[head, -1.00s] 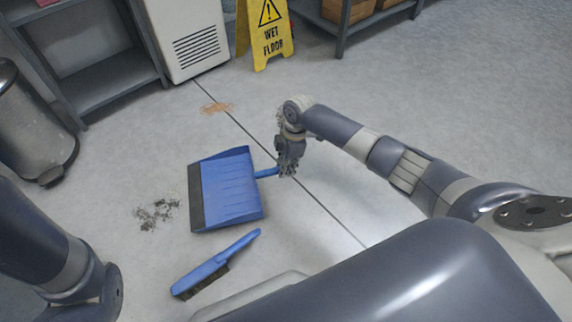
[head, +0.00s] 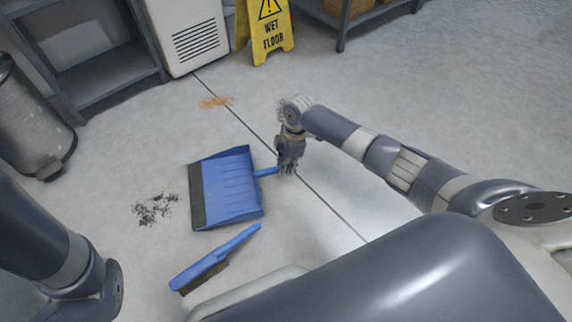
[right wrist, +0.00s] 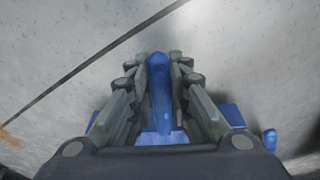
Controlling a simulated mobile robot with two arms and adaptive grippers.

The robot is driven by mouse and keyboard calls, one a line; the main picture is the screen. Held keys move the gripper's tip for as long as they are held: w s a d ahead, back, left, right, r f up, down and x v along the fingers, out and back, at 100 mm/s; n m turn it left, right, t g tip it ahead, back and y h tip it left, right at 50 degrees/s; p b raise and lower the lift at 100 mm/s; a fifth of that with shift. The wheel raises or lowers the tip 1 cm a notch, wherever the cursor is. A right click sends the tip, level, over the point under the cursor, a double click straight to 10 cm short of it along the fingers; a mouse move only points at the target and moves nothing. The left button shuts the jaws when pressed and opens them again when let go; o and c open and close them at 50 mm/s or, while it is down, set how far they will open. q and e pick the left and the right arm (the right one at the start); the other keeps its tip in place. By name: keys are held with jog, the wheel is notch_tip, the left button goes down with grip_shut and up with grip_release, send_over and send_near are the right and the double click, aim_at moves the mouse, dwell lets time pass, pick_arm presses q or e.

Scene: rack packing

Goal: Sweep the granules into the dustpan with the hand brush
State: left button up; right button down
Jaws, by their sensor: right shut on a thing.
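The blue dustpan (head: 226,188) lies on the grey floor, its dark lip facing left and its handle pointing right. My right gripper (head: 287,168) is shut on the dustpan's handle; in the right wrist view the fingers (right wrist: 160,85) sit on both sides of the blue handle (right wrist: 160,95). The dark granules (head: 154,208) lie scattered on the floor a little left of the lip. The blue hand brush (head: 214,259) lies on the floor below the dustpan, dark bristles to the side. My left arm is at the left edge; its gripper is out of view.
A yellow wet floor sign (head: 270,30) and a white vented cabinet (head: 190,38) stand at the back. A metal bin (head: 32,120) and grey shelf (head: 95,75) are at the left. A brownish stain (head: 216,102) marks the floor. The floor around the granules is clear.

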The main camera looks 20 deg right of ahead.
jog(key=shift+f+b, duration=0.5)
jog(key=shift+f, duration=0.45)
jog(key=c, duration=1.4)
grip_release()
jog(key=r, duration=0.4)
jog(key=d+r, duration=0.1)
jog(key=r, duration=0.7)
jog(key=shift+s+d, duration=0.15)
jog(key=shift+d, duration=0.2)
